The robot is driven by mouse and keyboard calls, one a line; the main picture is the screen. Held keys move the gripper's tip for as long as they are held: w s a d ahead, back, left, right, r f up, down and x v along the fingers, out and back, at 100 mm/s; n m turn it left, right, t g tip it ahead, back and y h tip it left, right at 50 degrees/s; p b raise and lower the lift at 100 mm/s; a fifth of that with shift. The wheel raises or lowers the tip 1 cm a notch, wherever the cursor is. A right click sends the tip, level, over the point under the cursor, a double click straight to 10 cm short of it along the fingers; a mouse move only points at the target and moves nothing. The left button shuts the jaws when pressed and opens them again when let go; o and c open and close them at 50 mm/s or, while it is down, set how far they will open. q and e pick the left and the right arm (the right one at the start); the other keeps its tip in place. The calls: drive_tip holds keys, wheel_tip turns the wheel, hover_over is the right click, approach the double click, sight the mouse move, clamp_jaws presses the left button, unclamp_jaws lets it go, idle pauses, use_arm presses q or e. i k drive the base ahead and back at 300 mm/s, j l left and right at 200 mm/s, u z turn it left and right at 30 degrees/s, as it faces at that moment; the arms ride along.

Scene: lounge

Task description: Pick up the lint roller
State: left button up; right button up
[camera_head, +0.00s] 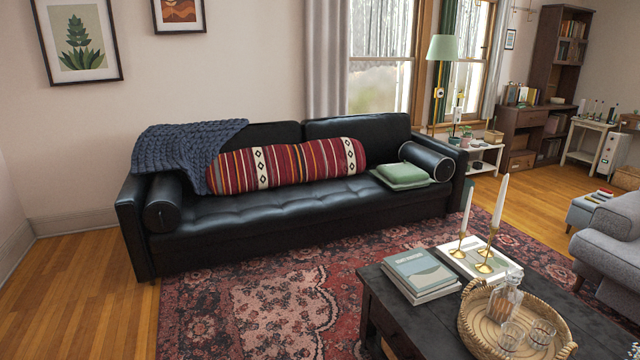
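I cannot make out a lint roller in the head view. Several small items stand on the white side table (483,163) beside the sofa and on the far desk, too small to tell apart. Neither of my grippers is in view.
A black leather sofa (290,213) with a striped bolster (285,166) stands against the wall. A dark coffee table (405,317) in front holds books (420,273), candlesticks (485,255) and a wicker tray (471,318). A grey armchair (610,235) stands at right. The rug (250,305) is clear.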

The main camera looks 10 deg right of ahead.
sight(605, 193)
drive_tip(key=i+u, duration=0.3)
drive_tip(key=i, duration=0.85)
drive_tip(key=i+j+z, duration=0.15)
drive_tip(key=i, duration=1.05)
drive_tip(key=i+z, duration=0.3)
drive_tip(key=i, duration=0.25)
drive_tip(key=i+j+z, duration=0.1)
drive_tip(key=i+z, duration=0.15)
drive_tip(key=i, duration=0.3)
drive_tip(key=i+l+z, duration=0.1)
drive_tip(key=i+z, duration=0.3)
drive_tip(key=i+j+z, duration=0.1)
drive_tip(key=i+z, duration=0.3)
drive_tip(key=i, duration=0.15)
drive_tip(key=i+z, duration=0.4)
drive_tip(key=i+j+z, duration=0.1)
drive_tip(key=i+z, duration=0.3)
drive_tip(key=i, duration=0.15)
drive_tip(key=i+z, duration=0.3)
drive_tip(key=i, duration=0.25)
drive_tip(key=i+z, duration=0.3)
drive_tip(key=i, duration=0.25)
drive_tip(key=i+j+z, duration=0.1)
drive_tip(key=i, duration=2.3)
